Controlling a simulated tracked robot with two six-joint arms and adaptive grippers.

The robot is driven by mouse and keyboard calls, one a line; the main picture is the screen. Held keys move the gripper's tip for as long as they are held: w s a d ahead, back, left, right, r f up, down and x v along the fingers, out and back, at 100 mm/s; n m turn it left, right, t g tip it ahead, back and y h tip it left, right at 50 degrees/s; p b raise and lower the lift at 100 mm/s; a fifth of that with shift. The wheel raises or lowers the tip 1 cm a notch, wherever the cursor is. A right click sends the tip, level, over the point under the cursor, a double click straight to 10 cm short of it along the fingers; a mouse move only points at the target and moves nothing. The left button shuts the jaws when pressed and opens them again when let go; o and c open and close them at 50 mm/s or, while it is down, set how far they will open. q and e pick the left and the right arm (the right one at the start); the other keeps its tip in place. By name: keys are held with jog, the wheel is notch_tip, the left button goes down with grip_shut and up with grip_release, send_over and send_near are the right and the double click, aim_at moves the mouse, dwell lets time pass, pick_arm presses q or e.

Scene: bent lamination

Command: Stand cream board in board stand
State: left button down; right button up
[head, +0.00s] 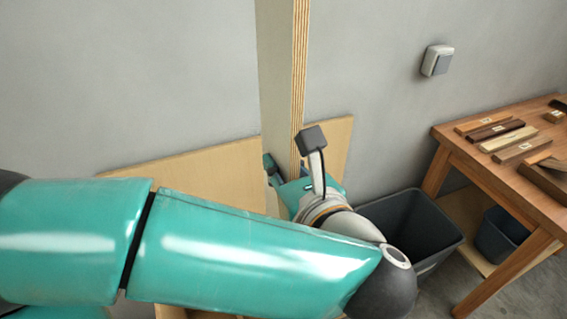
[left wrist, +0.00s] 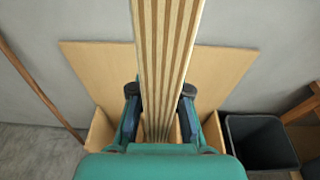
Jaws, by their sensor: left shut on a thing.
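The cream board (head: 274,65) is a tall, pale board standing about upright, with a striped layered edge. Its edge (left wrist: 166,45) fills the middle of the left wrist view. My left gripper (left wrist: 160,92) is shut on it, one finger on each side. The board stand (left wrist: 100,132) is pale wood with upright dividers, below and behind the gripper. Its wide back panel (head: 205,165) shows behind the board in the head view. The board's lower end is hidden by my gripper and arm, so I cannot tell whether it sits in a slot. My right gripper is not in view.
A dark grey bin (head: 418,230) stands right of the stand. Farther right is a wooden table (head: 470,165) with several wood strips, and a smaller bin (head: 500,235) below. A grey wall (head: 150,80) with a switch (head: 437,60) is behind. A brown pole (left wrist: 38,88) is at left.

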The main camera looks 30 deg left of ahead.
pick_arm(q)
jog(key=shift+r+p+x, duration=1.4)
jog(key=shift+p+x, duration=2)
jog(key=shift+x, duration=4.4)
notch_tip(320, 180, down, 19)
jog(key=b, duration=2.4)
jog(key=shift+r, duration=0.2)
jog(key=shift+w+a+f+b, duration=0.1)
jog(key=shift+w+f+b, duration=0.05)
jog(key=shift+f+b, duration=1.5)
jog(key=shift+w+a+r, duration=0.15)
jog(key=shift+r, duration=0.15)
jog(key=shift+h, duration=0.3)
jog(key=shift+r+x, duration=0.25)
jog(key=shift+x, duration=0.9)
jog(key=shift+r+x, duration=0.25)
jog(key=shift+x, duration=0.85)
